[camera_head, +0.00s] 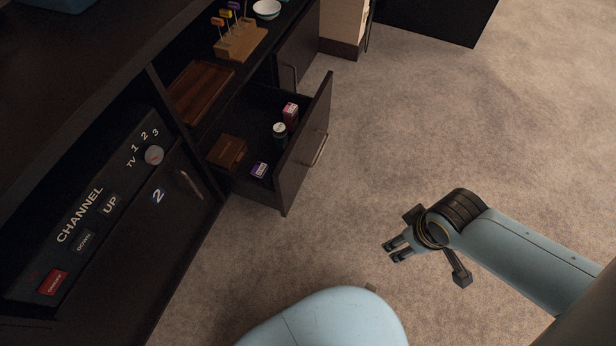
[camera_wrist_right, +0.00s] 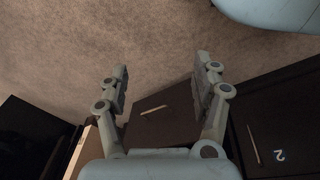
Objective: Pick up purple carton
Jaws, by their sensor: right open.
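The purple carton (camera_head: 260,169) is a small box with a white patch, standing in the open drawer (camera_head: 306,150) near its front left corner. My right gripper (camera_head: 391,250) is over the carpet, to the right of the drawer and nearer to me, apart from the carton. It is open and empty in the right wrist view (camera_wrist_right: 163,85), its two fingers spread. The carton cannot be made out in the right wrist view. My left gripper does not show.
The drawer also holds a red-pink carton (camera_head: 290,113), a dark bottle with a white cap (camera_head: 279,131) and a brown box (camera_head: 228,151). A panel with channel buttons (camera_head: 83,222) is at the left. Carpet (camera_head: 420,120) to the right is clear.

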